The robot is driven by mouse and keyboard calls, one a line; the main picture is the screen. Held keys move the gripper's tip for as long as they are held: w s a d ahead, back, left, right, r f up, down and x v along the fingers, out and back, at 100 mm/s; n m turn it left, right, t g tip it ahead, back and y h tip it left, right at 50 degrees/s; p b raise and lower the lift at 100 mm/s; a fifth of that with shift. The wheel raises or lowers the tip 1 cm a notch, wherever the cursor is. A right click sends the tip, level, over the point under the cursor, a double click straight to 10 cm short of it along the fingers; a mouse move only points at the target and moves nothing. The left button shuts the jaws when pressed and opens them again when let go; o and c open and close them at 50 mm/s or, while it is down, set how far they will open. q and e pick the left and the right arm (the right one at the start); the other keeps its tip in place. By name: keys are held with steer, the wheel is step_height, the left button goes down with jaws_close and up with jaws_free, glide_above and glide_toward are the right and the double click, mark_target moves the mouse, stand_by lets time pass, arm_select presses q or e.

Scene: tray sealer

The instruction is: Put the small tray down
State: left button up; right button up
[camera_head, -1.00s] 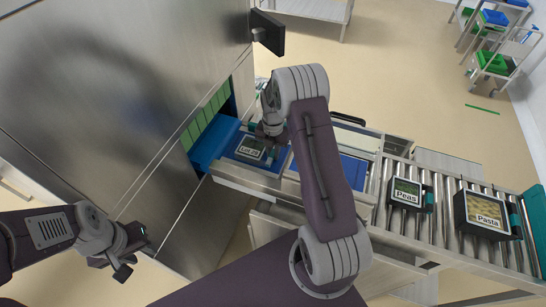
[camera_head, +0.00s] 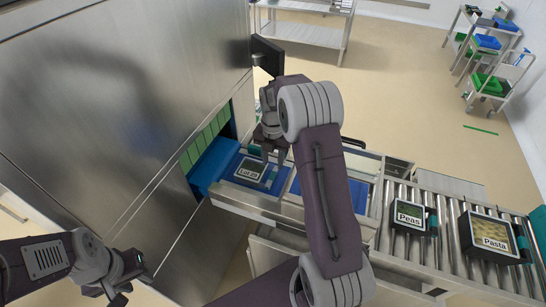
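A small dark tray (camera_head: 246,172) with a white "Lot" label and a teal grip on its right side rests on the blue bed (camera_head: 214,168) at the sealer's opening. My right gripper (camera_head: 273,156) is just above the tray's right end, pointing down. Its fingers look apart, with nothing visible between them. My forearm covers part of the bed to the right. My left gripper (camera_head: 132,288) is low at the left, away from the tray, with its fingers spread and empty.
A Peas tray (camera_head: 409,214) and a Pasta tray (camera_head: 490,235) stand on the roller conveyor (camera_head: 447,242) at the right. The steel sealer housing (camera_head: 110,110) fills the left, with a dark screen (camera_head: 268,56) at its edge. A bench and carts stand far behind on open floor.

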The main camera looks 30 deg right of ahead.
steer(key=s+a+r+m, duration=0.3)
steer(key=s+a+m, duration=0.45)
steer(key=m, duration=0.55)
steer(key=s+a+f+m+b, duration=0.1)
steer(key=s+f+m, duration=0.1)
steer(key=s+m, duration=0.3)
steer(key=s+a+f+m+t+b, duration=0.1)
steer(key=s+a+f+m, duration=0.1)
steer(key=s+m, duration=0.3)
steer(key=m, duration=0.3)
steer(key=shift+s+a+f, duration=0.3)
steer(key=shift+s+f, duration=0.1)
steer(key=shift+s, duration=0.1)
